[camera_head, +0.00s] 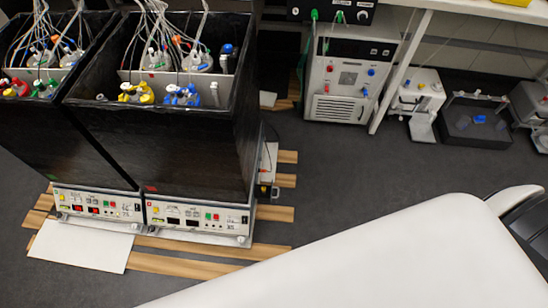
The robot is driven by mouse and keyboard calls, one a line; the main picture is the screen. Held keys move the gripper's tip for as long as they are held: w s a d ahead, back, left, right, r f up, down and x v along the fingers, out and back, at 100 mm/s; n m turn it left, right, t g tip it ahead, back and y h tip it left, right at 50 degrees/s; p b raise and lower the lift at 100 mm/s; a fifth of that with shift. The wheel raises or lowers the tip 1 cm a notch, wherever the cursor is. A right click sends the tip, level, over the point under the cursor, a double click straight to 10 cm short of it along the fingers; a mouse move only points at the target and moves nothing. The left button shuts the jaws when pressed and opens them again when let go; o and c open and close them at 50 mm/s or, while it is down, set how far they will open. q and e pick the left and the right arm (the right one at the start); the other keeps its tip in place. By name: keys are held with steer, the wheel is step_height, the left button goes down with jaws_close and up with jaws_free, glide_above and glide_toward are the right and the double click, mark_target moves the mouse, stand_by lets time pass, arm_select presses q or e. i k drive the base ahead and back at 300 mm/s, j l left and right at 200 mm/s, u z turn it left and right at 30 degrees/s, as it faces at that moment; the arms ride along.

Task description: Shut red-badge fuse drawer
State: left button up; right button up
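Two black open-topped shaker boxes stand side by side at the left. The right box (165,145) has a small red badge (151,189) low on its front. Below the red badge is a white control panel (198,218) with small coloured buttons and dark displays. A white unit (267,163) with dark fittings shows at that box's right side. I cannot make out a fuse drawer or whether one is open.
Wooden slats (190,265) and a white sheet (82,246) lie on the dark floor around the boxes. A white cabinet (347,75) stands at the back, with small devices (417,98) to its right. A large white body part of mine covers the lower right. The middle floor (350,165) is clear.

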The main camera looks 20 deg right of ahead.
mark_target(259, 194)
steer(key=k+l, duration=0.1)
steer(key=l, duration=0.25)
steer(key=k+l, duration=0.15)
steer(key=l, duration=0.2)
steer(key=k+l+u, duration=0.1)
steer(key=l, duration=0.25)
steer(key=k+l, duration=0.1)
steer(key=l, duration=0.2)
steer(key=i+l, duration=0.15)
steer(key=i, duration=0.25)
steer(key=i+l+u, duration=0.15)
steer(key=i, duration=0.25)
